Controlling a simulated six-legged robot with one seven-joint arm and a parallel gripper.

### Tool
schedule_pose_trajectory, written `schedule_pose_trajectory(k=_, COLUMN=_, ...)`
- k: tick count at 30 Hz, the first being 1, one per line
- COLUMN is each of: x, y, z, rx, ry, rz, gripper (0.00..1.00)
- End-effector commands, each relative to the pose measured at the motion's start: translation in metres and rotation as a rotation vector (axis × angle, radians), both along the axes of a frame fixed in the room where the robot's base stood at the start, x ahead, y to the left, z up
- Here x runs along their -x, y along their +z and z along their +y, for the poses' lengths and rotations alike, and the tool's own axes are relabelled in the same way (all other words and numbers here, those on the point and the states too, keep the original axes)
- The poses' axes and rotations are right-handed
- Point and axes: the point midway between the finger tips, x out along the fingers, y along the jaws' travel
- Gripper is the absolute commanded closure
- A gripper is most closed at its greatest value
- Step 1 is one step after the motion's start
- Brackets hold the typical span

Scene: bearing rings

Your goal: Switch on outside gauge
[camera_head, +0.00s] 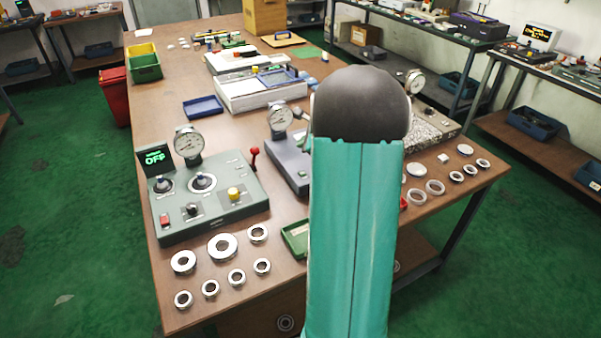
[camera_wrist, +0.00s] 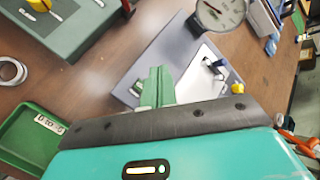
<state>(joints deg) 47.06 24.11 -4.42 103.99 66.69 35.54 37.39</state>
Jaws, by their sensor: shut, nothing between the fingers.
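A grey-green gauge box (camera_head: 208,200) stands at the front left of the table, with a round dial (camera_head: 188,142), knobs, a red switch (camera_head: 165,220), a yellow button (camera_head: 234,194) and a red-knobbed lever. Its small display (camera_head: 155,157) reads OFF in green; the line above is too small to read. A second, grey-blue gauge device (camera_head: 289,160) stands to its right, partly hidden by my arm. In the wrist view, my gripper (camera_wrist: 158,75) is shut and empty, in front of or over this second device (camera_wrist: 185,60). The head view hides my gripper behind my teal arm.
Several metal rings (camera_head: 222,246) lie in front of the left box, and more lie at the right (camera_head: 435,187). A green tray (camera_wrist: 22,150) sits near my gripper. A blue tray (camera_head: 203,107) and a white device (camera_head: 262,92) are further back. Bare wood shows between the two devices.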

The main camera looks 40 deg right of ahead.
Motion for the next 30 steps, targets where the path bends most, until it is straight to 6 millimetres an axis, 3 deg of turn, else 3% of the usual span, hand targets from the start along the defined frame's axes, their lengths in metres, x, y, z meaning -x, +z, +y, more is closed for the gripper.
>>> schedule_pose_trajectory(k=3, x=0.002, y=-0.005, z=-0.008, rx=-0.016, ry=-0.029, rz=-0.005, gripper=1.00)
schedule_pose_trajectory(k=16, x=0.002, y=-0.010, z=-0.007, rx=-0.015, ry=-0.026, rz=-0.004, gripper=1.00)
schedule_pose_trajectory(k=30, x=0.002, y=-0.069, z=-0.007, rx=-0.017, ry=-0.027, rz=-0.003, gripper=1.00)
